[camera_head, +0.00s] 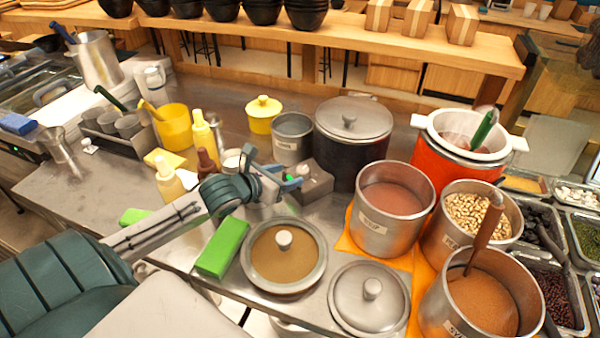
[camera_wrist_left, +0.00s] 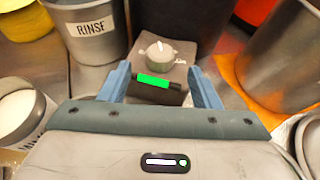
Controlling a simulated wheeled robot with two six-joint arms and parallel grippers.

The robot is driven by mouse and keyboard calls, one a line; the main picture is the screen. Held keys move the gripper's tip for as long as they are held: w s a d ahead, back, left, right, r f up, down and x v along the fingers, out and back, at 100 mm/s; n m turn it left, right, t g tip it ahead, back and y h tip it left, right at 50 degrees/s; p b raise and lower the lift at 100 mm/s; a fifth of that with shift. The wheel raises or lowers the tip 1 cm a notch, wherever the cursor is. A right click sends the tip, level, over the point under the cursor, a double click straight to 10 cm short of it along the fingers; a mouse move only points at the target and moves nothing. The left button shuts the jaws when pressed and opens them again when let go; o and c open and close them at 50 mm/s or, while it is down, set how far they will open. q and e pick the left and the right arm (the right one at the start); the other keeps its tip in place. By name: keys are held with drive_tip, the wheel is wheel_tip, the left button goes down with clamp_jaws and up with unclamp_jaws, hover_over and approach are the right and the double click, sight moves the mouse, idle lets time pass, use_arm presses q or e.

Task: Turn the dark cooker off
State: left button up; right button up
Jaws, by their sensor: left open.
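The dark cooker (camera_head: 345,153) is a black round pot with a metal lid, standing behind the centre of the counter. Its grey control box (camera_head: 318,184) sits at its front. In the left wrist view the box has a round pale knob (camera_wrist_left: 159,54) on top and a green lit strip (camera_wrist_left: 155,80) on its near side. The knob's markings are too small to read. My left gripper (camera_head: 289,178) is open and empty at the box. In the left wrist view its blue fingers (camera_wrist_left: 160,84) stand on either side of the box's near end, short of the knob. My right gripper is not in view.
A metal pot marked RINSE (camera_wrist_left: 88,48) stands left of the box. An orange cooker (camera_head: 450,160) and a metal pot (camera_head: 388,215) stand to the right. A lidded pot (camera_head: 262,285) and a green block (camera_head: 222,247) are in front. Sauce bottles (camera_head: 203,135) stand to the left.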

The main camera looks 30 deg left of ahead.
sight(299, 172)
use_arm(q)
drive_tip(key=x, duration=0.3)
drive_tip(key=shift+r, duration=0.1)
drive_tip(key=shift+p+x, duration=0.45)
drive_tip(key=shift+x, duration=1)
drive_tip(key=shift+c, duration=0.3)
drive_tip(key=c, duration=0.9)
drive_tip(key=shift+d, duration=0.1)
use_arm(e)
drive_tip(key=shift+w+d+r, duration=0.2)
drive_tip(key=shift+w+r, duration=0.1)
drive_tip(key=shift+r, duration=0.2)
